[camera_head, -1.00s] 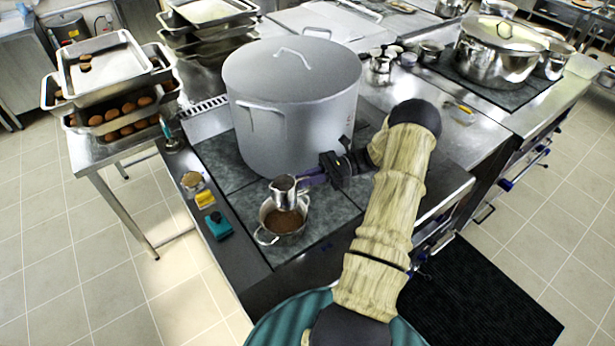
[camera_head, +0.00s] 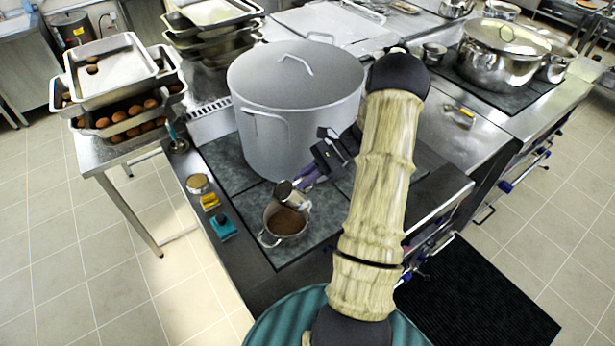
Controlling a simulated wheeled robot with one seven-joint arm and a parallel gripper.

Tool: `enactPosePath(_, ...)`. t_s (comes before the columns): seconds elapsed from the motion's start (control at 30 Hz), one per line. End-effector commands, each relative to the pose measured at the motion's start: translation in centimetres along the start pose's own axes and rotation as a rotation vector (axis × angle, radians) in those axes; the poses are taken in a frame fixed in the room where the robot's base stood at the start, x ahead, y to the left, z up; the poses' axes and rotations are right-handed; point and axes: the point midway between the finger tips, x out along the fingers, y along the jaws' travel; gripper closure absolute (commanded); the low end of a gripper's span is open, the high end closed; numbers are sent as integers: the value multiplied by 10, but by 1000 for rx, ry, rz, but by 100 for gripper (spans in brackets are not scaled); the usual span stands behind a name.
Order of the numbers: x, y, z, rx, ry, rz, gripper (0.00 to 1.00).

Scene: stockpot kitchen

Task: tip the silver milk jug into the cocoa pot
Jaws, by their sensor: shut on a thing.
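The small silver milk jug (camera_head: 286,191) is held over the cocoa pot, tilted, with its mouth towards the lower right. A pale patch shows at its lip; I cannot tell whether it is milk running out. The cocoa pot (camera_head: 270,234) is a small steel pot with brown contents, standing on the dark hob plate in front of the large stockpot. My gripper (camera_head: 304,180) is shut on the jug from the right, above the pot's far right rim. The fingertips are small and partly hidden by the jug.
A large lidded stockpot (camera_head: 290,115) stands just behind the jug and gripper. A teal item (camera_head: 222,227), a yellow sponge (camera_head: 209,201) and a small round container (camera_head: 197,183) lie along the counter's left edge. Stacked trays (camera_head: 112,75) stand at the left.

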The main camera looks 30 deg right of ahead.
Motion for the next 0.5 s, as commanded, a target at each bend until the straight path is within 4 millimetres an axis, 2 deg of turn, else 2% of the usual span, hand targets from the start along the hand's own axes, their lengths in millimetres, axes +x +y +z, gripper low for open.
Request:
enactPosePath(0.23, 7, 0, 20, -6, 245, 4, 100)
enactPosePath(0.5, 27, 0, 30, -10, 469, 10, 100)
